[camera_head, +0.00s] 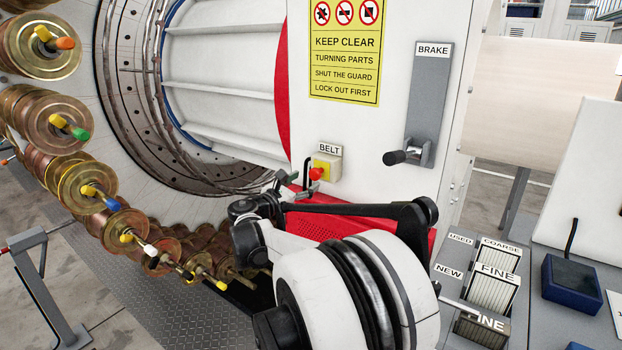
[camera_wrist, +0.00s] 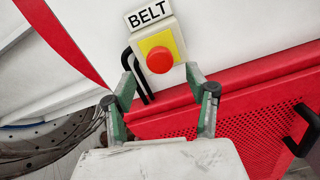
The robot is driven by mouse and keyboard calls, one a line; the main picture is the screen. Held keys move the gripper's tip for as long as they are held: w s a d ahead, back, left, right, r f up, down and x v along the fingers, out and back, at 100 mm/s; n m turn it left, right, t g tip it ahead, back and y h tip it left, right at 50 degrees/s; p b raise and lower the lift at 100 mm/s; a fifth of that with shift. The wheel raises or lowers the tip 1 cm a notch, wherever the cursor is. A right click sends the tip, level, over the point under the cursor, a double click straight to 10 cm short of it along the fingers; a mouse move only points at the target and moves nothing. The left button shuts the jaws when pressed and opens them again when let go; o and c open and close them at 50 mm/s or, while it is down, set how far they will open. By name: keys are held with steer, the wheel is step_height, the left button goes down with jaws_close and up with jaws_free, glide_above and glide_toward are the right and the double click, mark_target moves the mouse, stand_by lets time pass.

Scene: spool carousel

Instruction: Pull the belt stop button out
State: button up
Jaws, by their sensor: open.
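The belt stop button is a round red mushroom head (camera_wrist: 160,60) on a yellow plate in a small pale box, under a BELT label (camera_wrist: 148,12). It also shows in the head view (camera_head: 316,174) on the white machine wall. Whether it is pressed in or out, I cannot tell. My gripper (camera_wrist: 160,74) is open and empty, its two green-sided fingers pointing at the box, one to the lower left and one to the lower right of the button. In the head view my gripper (camera_head: 298,182) is small and partly hidden by my arm, just below and left of the box.
A black bent handle (camera_wrist: 135,75) stands close beside the left finger. A red perforated guard (camera_wrist: 235,115) lies below the box. A BRAKE lever (camera_head: 408,155) is on the wall to the right. The large spool carousel (camera_head: 95,190) fills the left.

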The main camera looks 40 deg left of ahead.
steer(key=s, duration=0.6)
steer(key=shift+s+d, duration=0.35)
